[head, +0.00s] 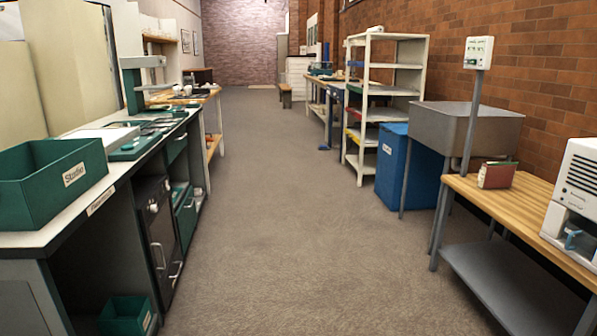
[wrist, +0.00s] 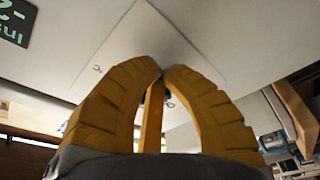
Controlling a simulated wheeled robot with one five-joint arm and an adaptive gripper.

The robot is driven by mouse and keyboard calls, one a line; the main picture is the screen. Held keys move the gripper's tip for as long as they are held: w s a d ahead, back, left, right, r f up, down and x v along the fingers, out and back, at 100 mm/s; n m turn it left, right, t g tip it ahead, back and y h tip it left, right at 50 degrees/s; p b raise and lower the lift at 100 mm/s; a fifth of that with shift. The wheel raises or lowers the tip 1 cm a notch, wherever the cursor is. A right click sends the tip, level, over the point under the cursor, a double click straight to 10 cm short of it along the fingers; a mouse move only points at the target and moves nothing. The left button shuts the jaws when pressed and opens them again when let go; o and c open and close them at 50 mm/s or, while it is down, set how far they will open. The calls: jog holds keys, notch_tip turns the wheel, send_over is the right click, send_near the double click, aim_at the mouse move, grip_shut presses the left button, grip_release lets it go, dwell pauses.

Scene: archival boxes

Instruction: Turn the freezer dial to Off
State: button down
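No dial that I can identify as the freezer's shows in either view. A dark appliance (head: 159,232) with small pale knobs and handles is built in under the left counter; I cannot tell whether it is a freezer. My gripper (wrist: 163,73) shows only in the wrist view. Its two yellow fingers curve together and their tips meet, with nothing seen held between them. Behind the tips is a pale flat panel (wrist: 125,40) with small marks.
The left counter (head: 45,239) carries a green bin (head: 55,178). On the right are a wooden-topped bench (head: 515,211), a grey sink (head: 466,130), a blue bin (head: 392,165), a white shelf (head: 353,110) and a post-mounted control box (head: 478,52). The middle floor (head: 270,200) is clear.

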jog(key=shift+w+r, duration=0.35)
jog(key=shift+r, duration=0.35)
dwell(0.8)
jog(key=shift+s+r, duration=0.3)
jog(key=shift+s, duration=0.1)
dwell(0.5)
jog(key=shift+s+r, duration=0.1)
jog(key=shift+r, duration=0.45)
dwell(0.5)
jog(key=shift+s, duration=0.2)
jog(key=c, duration=1.9)
grip_release()
jog(key=shift+s+f, duration=0.1)
jog(key=shift+f, duration=0.05)
